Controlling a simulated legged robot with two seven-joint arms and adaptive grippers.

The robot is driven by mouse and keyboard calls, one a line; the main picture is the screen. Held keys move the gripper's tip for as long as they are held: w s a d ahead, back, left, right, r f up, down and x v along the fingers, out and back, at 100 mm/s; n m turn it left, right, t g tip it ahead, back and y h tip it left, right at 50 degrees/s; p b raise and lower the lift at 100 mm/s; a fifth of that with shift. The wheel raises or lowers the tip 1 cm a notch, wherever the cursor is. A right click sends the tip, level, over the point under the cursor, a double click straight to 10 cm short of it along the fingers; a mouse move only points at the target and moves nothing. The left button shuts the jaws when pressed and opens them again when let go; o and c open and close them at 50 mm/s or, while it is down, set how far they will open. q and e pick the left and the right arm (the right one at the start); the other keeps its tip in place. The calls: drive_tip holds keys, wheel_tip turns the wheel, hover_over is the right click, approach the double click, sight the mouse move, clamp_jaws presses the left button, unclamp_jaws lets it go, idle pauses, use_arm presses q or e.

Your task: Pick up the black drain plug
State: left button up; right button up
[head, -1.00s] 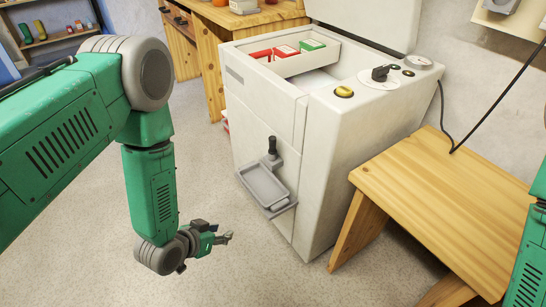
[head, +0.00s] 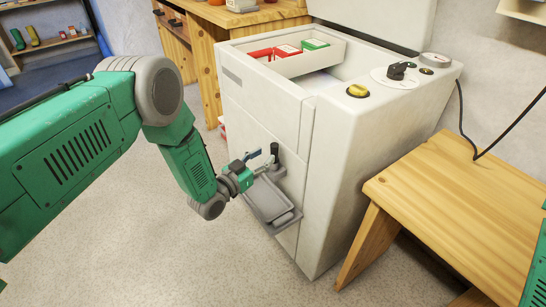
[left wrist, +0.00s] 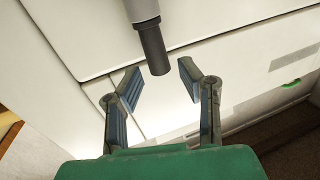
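In the left wrist view the plug (left wrist: 153,48) is a dark cylinder on a light grey stem. My left gripper (head: 266,159) is at the plug's left side in the head view. In the left wrist view the gripper (left wrist: 160,82) is open, its two blue-padded fingers spread apart. The plug's end lies just beyond and between the fingertips, not gripped. My right gripper is out of view.
A yellow knob (head: 358,91) and a black dial (head: 397,71) sit on the machine's top. A wooden bench (head: 460,195) stands at right. The floor in front is clear.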

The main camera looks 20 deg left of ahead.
sight(272, 150)
use_arm(q)
drive_tip(key=b+x, duration=0.1)
drive_tip(key=x, duration=0.1)
drive_tip(key=b+x, duration=0.1)
drive_tip(key=x, duration=0.2)
drive_tip(key=shift+d+r, duration=0.2)
drive_tip(key=shift+d, duration=0.15)
drive_tip(key=shift+a, duration=0.15)
drive_tip(key=shift+a, duration=0.15)
clamp_jaws()
drive_tip(key=shift+r, duration=0.1)
wheel_tip(272, 150, up, 28)
drive_tip(key=p, duration=0.8)
